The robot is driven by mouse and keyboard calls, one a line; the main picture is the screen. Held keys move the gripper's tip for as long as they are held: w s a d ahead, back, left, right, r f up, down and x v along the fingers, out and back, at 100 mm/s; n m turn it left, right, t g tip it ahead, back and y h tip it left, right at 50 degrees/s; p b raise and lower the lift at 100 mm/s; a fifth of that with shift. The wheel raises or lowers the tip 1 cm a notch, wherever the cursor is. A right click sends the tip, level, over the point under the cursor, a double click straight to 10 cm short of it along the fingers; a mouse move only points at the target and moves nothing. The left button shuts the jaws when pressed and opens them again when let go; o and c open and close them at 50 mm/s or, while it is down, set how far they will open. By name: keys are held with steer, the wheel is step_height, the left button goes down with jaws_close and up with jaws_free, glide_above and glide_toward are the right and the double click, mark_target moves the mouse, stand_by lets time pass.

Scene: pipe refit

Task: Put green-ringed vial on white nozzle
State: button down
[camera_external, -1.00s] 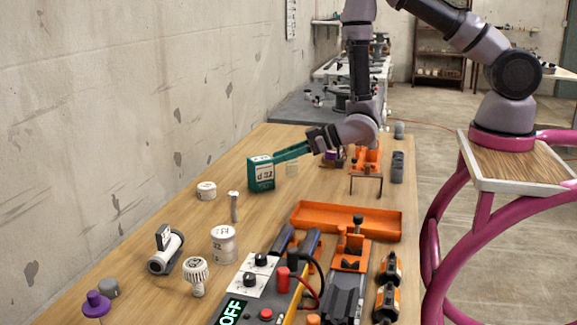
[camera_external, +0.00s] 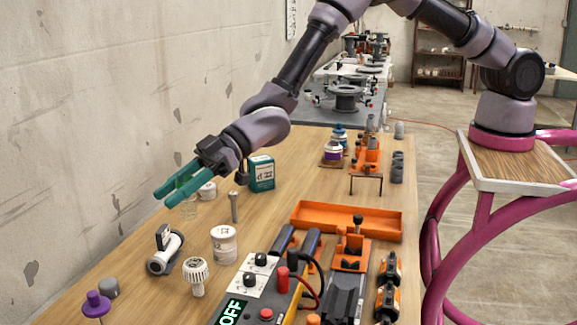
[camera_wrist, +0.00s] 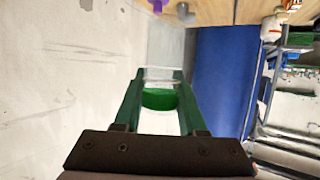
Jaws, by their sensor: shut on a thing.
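My gripper (camera_external: 167,197) is above the left side of the table, with its green fingers reaching down-left. It is shut on the clear green-ringed vial (camera_wrist: 160,99), whose green ring shows between the fingers in the wrist view. In the external view the vial (camera_external: 188,203) is faint and see-through. A white ribbed nozzle-like piece (camera_external: 196,276) stands on the table in front. A white tube on a grey stand (camera_external: 164,250) lies to its left. I cannot tell for sure which of the two is the white nozzle.
A white jar (camera_external: 223,245), a grey upright post (camera_external: 234,207), a white round container (camera_external: 207,190) and a green box (camera_external: 261,174) stand nearby. A purple knob (camera_external: 97,303) is at front left. An orange tray (camera_external: 345,219) lies to the right. The concrete wall (camera_external: 120,130) borders the table's left.

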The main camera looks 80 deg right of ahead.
mark_target(182, 215)
steer(key=f, duration=0.5)
steer(key=shift+s+a+f, duration=0.1)
steer(key=shift+a+f, duration=0.15)
steer(key=shift+f, duration=2.1)
steer(key=shift+f, duration=0.15)
steer(key=shift+c, duration=2.4)
jaws_free()
